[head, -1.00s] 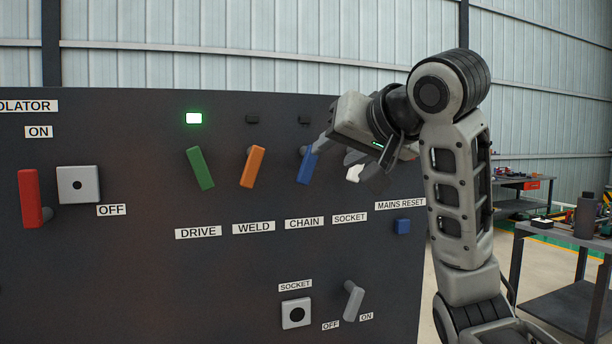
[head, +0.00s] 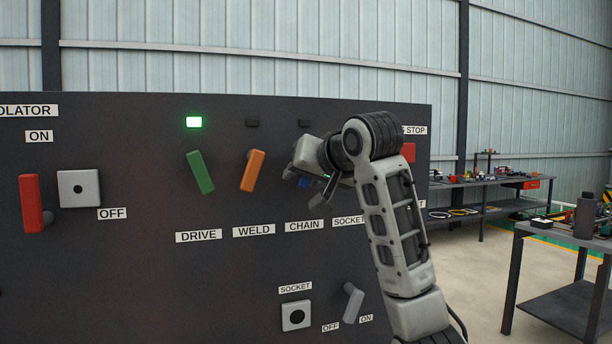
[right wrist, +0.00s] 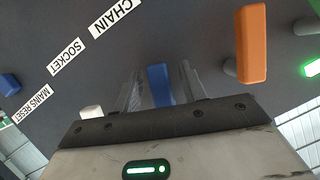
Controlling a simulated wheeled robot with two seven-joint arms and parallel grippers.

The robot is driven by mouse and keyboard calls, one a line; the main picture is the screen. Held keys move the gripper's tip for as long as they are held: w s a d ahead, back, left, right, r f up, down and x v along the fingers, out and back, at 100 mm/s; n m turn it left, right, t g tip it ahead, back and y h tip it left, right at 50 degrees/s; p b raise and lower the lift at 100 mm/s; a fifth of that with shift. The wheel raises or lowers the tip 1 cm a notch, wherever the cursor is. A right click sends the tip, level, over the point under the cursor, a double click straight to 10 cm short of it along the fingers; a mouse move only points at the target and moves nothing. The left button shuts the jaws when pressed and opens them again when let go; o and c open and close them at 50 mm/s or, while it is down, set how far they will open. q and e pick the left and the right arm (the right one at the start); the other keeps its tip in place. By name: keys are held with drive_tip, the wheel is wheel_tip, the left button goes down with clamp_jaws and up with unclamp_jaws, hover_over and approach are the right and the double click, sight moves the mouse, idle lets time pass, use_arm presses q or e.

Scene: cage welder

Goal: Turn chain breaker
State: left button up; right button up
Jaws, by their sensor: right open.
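The chain breaker is a blue lever (right wrist: 160,85) on the dark panel, above the CHAIN label (head: 304,226). My right gripper (head: 313,189) is at this lever and hides most of it in the head view. In the right wrist view the lever stands between the two spread fingers, and a gap shows on both sides, so it does not look clamped. The lamp (head: 304,123) above the lever is dark. My left gripper is not in view.
The orange WELD lever (head: 252,170) is close on the left, with the green DRIVE lever (head: 200,172) beyond it under a lit green lamp (head: 194,122). A white lever (right wrist: 91,112) shows beside the gripper. A red stop button (head: 408,152) is right of my arm.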

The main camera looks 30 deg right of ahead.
clamp_jaws()
drive_tip(key=shift+s+d+r+n+g+h, duration=0.15)
drive_tip(key=shift+d+n+h, duration=0.25)
drive_tip(key=shift+n+h, duration=0.4)
drive_tip(key=shift+s+d+f+n+g+h, duration=0.15)
drive_tip(key=shift+d+n+h, duration=0.35)
drive_tip(key=shift+n, duration=0.5)
drive_tip(key=shift+d+r+n+g+h, duration=0.1)
drive_tip(key=shift+d+n+g+h, duration=0.2)
drive_tip(key=shift+n+h, duration=0.5)
unclamp_jaws()
